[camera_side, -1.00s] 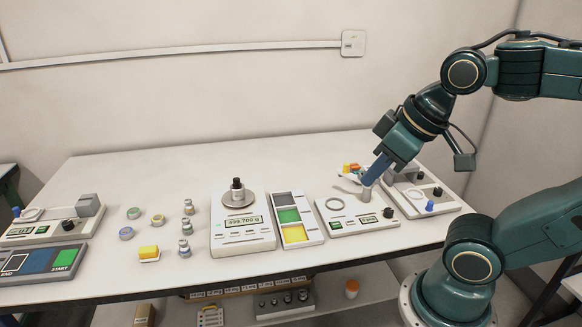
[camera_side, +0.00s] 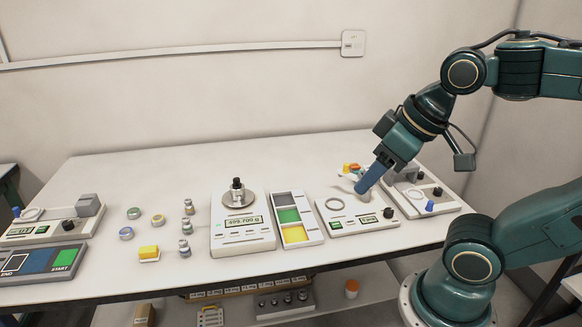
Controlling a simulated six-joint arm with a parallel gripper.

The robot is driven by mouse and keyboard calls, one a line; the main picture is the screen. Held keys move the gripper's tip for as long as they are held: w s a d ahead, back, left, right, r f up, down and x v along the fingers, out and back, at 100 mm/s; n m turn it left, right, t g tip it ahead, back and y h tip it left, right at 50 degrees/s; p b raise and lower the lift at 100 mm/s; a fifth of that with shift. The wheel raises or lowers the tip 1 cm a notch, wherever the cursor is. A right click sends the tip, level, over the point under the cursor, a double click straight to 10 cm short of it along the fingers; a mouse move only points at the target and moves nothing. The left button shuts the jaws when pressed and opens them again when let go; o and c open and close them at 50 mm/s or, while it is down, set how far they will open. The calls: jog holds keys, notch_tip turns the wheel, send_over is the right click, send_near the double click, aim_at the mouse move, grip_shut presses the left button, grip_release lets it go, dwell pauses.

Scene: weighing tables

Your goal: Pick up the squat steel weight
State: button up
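My gripper (camera_side: 361,190) has blue fingers, angled down to the left, low over the right-hand instrument (camera_side: 338,224). From this side I cannot tell whether the fingers are apart or closed. A grey, steel-like piece (camera_side: 366,196) shows partly just behind and below the fingertips; its shape is mostly hidden, and contact with it is unclear. A small steel weight with a black knob (camera_side: 238,193) stands upright on the round pan of the balance (camera_side: 243,242), well to the left of my gripper. I cannot tell which of these is the squat steel weight.
A panel with grey, green and yellow fields (camera_side: 295,236) lies between the balance and the instrument. Another device (camera_side: 435,200) is close on the right.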

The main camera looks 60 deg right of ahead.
jog(key=shift+o, duration=1.3)
jog(key=w+d+r+g, duration=0.1)
jog(key=w+r, duration=0.3)
jog(key=w, duration=0.7)
jog(key=g, duration=0.3)
send_over(237, 179)
jog(key=s, duration=0.2)
notch_tip(237, 179, down, 15)
jog(key=shift+w+f, duration=0.25)
jog(key=shift+f, duration=1.2)
jog(key=shift+w+f, duration=0.25)
jog(key=shift+f, duration=1.2)
jog(key=shift+w+f, duration=0.25)
jog(key=shift+f, duration=1.2)
jog(key=shift+f, duration=0.1)
